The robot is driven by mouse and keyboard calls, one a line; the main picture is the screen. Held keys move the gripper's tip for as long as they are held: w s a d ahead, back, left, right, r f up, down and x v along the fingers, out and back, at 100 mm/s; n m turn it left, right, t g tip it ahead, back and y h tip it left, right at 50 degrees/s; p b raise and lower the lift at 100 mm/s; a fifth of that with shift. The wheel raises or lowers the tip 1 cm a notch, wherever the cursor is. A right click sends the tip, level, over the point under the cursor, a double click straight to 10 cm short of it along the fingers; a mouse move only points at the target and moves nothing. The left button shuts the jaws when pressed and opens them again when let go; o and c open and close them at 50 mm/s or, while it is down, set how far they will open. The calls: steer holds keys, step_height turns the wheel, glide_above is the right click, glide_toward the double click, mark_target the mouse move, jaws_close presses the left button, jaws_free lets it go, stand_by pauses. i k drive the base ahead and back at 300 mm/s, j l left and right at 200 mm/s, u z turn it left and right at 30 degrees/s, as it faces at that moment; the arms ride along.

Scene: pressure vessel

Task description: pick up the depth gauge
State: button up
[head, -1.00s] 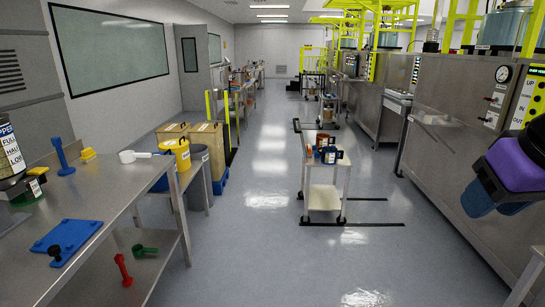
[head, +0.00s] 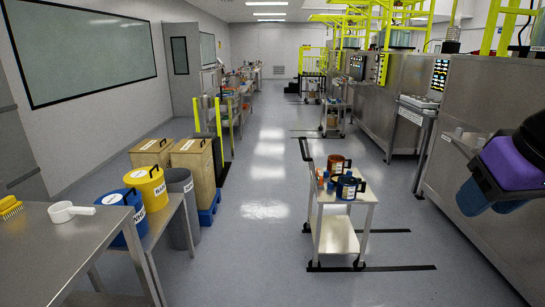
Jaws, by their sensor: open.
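I cannot make out a depth gauge in the head view; none of the small items shows clearly as one. A white scoop with a handle (head: 70,211) lies on the steel bench (head: 72,245) at the lower left. Part of my arm, purple, black and blue, shows at the right edge. My gripper is not visible, and nothing held shows.
A cart (head: 338,238) with jars (head: 347,187) on top stands ahead, right of centre. Yellow (head: 147,185) and blue (head: 120,212) buckets stand at the left, with a grey bin (head: 182,200) beside them. Steel machines line the right. The middle aisle is clear.

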mark_target(320, 181)
steer(key=i, duration=1.15)
steer(key=i+j+z, duration=0.1)
steer(key=i, duration=1.1)
steer(key=i+j, duration=0.15)
steer(key=i, duration=1)
steer(key=l+z, duration=0.05)
